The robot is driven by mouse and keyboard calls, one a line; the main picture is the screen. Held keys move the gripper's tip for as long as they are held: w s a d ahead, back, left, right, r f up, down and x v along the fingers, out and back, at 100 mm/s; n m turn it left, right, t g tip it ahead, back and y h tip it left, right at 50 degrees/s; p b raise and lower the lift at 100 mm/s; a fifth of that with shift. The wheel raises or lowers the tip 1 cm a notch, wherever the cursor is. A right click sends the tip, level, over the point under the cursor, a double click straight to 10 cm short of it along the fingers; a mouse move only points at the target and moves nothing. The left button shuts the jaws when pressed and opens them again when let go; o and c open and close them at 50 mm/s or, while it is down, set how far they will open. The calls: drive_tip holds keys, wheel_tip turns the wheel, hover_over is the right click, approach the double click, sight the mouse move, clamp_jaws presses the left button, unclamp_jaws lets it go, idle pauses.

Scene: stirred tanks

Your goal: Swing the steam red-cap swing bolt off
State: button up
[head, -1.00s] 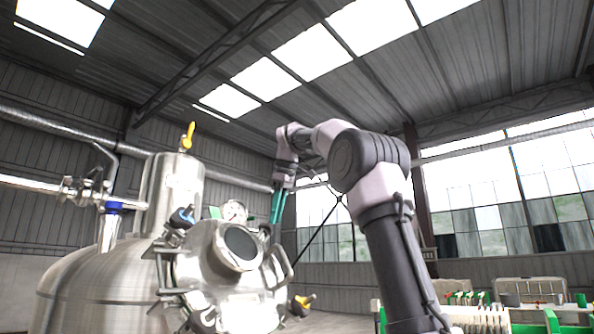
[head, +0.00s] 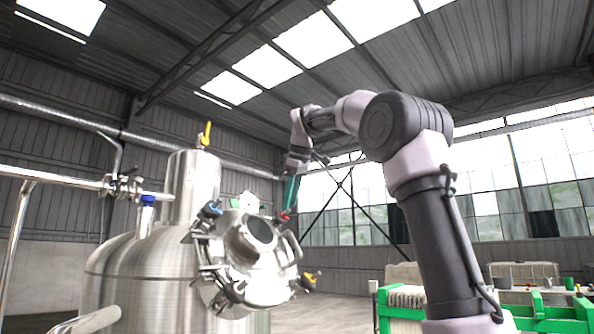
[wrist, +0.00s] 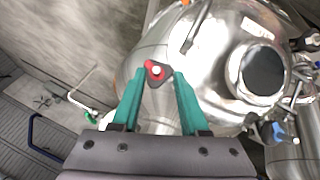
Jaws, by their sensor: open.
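The steam red-cap swing bolt (wrist: 155,72) shows in the wrist view as a red cap with a pale centre, at the rim of the steel manway lid (wrist: 215,50). My gripper (wrist: 158,75) is open, with its two teal fingers on either side of the cap; I cannot tell whether they touch it. In the head view, my gripper (head: 286,211) points down at the right edge of the tilted lid (head: 262,262), with the red cap (head: 284,215) at its fingertips. The bolt's shank is hidden.
A blue-capped bolt (head: 211,210) and a yellow-capped bolt (head: 312,280) sit around the lid. A handle bar (head: 292,245) stands close to my fingers. The steel tank (head: 135,275) and pipework (head: 60,178) fill the left. Green-framed racks (head: 400,312) stand at right.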

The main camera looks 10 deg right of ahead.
drive_tip(key=v, duration=0.8)
drive_tip(key=shift+r, duration=0.2)
drive_tip(key=shift+s, duration=0.1)
drive_tip(key=shift+a+f+n, duration=0.2)
drive_tip(key=shift+f+n, duration=0.05)
drive_tip(key=shift+n, duration=0.05)
clamp_jaws()
drive_tip(key=s+a+f+n+t+h, duration=0.4)
drive_tip(key=a+n+h, duration=0.55)
drive_tip(key=n, duration=0.75)
drive_tip(key=w+d+f+g+y, duration=0.1)
drive_tip(key=w+d+f, duration=0.4)
drive_tip(key=w, duration=0.3)
drive_tip(key=shift+d+f+y, duration=0.35)
drive_tip(key=shift+d, duration=0.25)
